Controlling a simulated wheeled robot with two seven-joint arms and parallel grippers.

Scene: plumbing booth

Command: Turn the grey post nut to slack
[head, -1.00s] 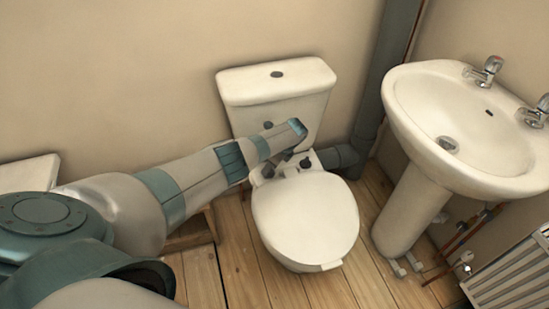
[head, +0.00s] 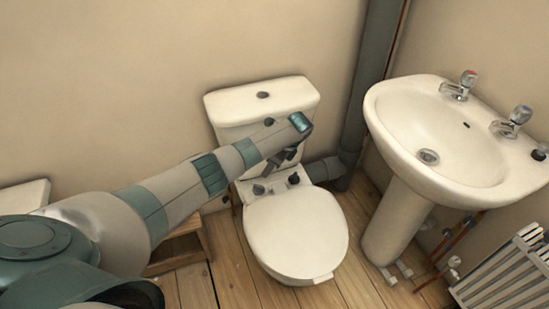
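The white toilet has a closed lid (head: 296,236) and a cistern (head: 262,110) behind it. Two small dark posts stand at the back of the seat, a left one (head: 259,189) and a right one (head: 294,179). I cannot tell from their colour which carries the grey nut. My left arm reaches in from the left across the cistern front. My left gripper (head: 284,157) points down, small and dark, above and between the posts. It looks apart from both. Its fingers are too small to tell open from shut. My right gripper is out of view.
A white basin (head: 440,150) on a pedestal stands to the right, with a radiator (head: 505,275) beyond. A dark soil pipe (head: 372,90) runs up the wall between toilet and basin. A wooden stool (head: 182,250) sits left of the toilet. Floorboards in front are clear.

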